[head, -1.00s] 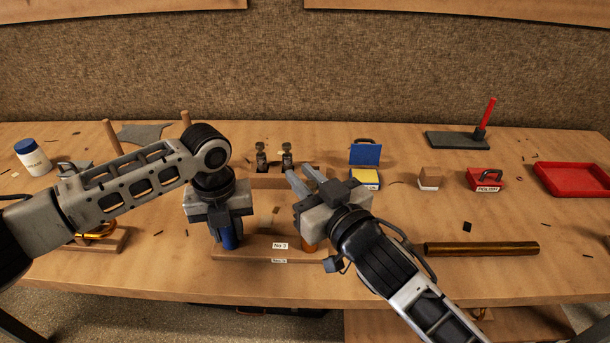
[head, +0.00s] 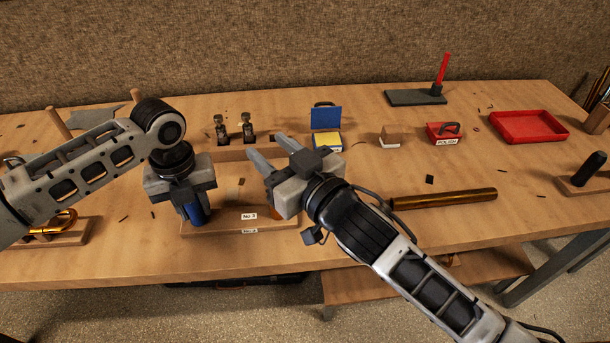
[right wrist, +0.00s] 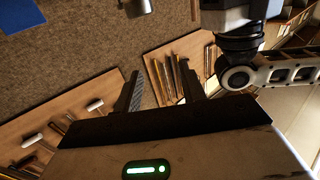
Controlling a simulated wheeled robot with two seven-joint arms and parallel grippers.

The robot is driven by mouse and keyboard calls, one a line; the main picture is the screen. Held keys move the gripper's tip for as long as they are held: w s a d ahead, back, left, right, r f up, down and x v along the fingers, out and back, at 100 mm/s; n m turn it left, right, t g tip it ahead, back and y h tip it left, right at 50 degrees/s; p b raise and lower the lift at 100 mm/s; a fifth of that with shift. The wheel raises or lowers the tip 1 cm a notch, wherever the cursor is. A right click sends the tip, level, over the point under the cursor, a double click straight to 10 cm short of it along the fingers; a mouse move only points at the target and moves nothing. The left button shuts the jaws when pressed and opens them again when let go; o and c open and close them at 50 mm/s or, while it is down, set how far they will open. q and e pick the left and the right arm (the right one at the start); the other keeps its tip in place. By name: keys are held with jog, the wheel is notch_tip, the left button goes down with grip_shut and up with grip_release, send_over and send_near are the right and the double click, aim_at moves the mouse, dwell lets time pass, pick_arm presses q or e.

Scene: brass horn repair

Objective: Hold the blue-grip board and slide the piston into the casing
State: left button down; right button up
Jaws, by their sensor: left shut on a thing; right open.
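The wooden board (head: 222,228), labelled "No 2" on its front, lies near the front edge of the bench. My left gripper (head: 187,205) is shut on its blue grip (head: 195,214) at the board's left end. A brass-coloured casing (head: 274,209) shows at its right end, mostly hidden behind my right gripper. Two dark pistons (head: 221,129) (head: 247,126) stand upright at the wooden rack (head: 234,154) behind the board. My right gripper (head: 268,152) is open and empty, above the bench between board and rack. Its two spread fingers also show in the right wrist view (right wrist: 160,88).
A blue-lidded box with a yellow pad (head: 326,138), a small brush-like block (head: 391,137) and a red polish box (head: 444,131) stand behind right. A brass tube (head: 443,198) lies right of my right gripper. A red tray (head: 529,126) sits farther right.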

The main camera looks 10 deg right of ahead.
jog(key=v, duration=0.9)
jog(key=shift+s, duration=0.4)
jog(key=shift+d, duration=0.15)
pick_arm(q)
jog(key=c, duration=1)
grip_release()
